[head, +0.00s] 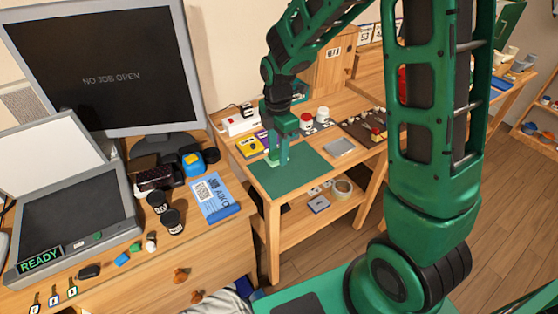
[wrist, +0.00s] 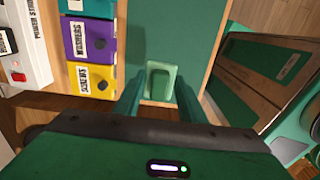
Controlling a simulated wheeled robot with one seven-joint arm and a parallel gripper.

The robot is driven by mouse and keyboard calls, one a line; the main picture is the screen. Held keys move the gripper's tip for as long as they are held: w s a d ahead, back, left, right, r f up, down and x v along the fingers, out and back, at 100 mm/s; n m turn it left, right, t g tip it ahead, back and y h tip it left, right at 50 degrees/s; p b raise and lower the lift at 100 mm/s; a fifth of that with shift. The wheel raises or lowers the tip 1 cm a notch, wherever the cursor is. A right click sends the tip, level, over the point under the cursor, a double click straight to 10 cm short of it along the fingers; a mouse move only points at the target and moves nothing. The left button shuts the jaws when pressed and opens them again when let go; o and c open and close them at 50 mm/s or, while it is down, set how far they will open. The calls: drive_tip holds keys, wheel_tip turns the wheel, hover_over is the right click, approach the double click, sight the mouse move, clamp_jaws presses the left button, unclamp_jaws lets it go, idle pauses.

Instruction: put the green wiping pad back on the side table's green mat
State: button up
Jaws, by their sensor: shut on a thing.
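The green wiping pad (wrist: 161,80) is a small light-green block with a raised rim, seen between my fingers in the wrist view. My gripper (wrist: 160,92) is shut on it; it also shows in the head view (head: 278,158), at the mat's back left part. The dark green mat (head: 293,178) lies flat on the wooden side table (head: 262,205) and also shows in the wrist view (wrist: 168,28). The pad appears over the mat near one edge. I cannot tell whether it touches the mat.
A yellow screws box (wrist: 92,80) and a purple washers box (wrist: 88,38) stand beside the mat, with a white power strip (wrist: 22,55) beyond. A grey square (head: 340,147) lies right of the mat. Most of the mat is bare.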

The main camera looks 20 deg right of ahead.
sight(280, 169)
drive_tip(key=shift+d+f, duration=0.35)
drive_tip(key=shift+d, duration=0.15)
drive_tip(key=shift+f, duration=1.95)
drive_tip(key=o, duration=1)
drive_tip(key=shift+o, duration=0.2)
wheel_tip(280, 169, up, 12)
drive_tip(key=shift+r, duration=0.1)
